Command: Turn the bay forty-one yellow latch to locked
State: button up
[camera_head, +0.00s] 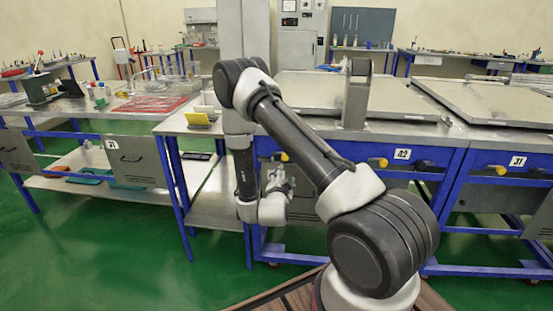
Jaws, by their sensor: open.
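A yellow latch (284,157) sits on the blue front rail just above my gripper (277,178). Its bay label is not visible; my arm covers part of the rail there. More yellow latches sit to the right, one left of the label 42 (402,154) and one below the label 31 (517,161). I can read no label 41. My gripper is open and points up near the rail, small in the picture. I cannot tell whether it touches the latch, nor whether the latch is locked.
A bench at left has a drawer labelled 21 (111,145) and a red mesh tray (151,104). The green floor (120,240) is clear at lower left.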

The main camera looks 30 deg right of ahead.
jog(key=w+d+r+m+t+h, duration=0.1)
jog(key=w+d+r, duration=0.2)
jog(key=w, duration=0.3)
jog(key=shift+w+d+r+t, duration=0.3)
jog(key=shift+w+d+r, duration=0.1)
jog(key=shift+d, duration=0.3)
jog(key=shift+s, duration=0.1)
jog(key=c, duration=1)
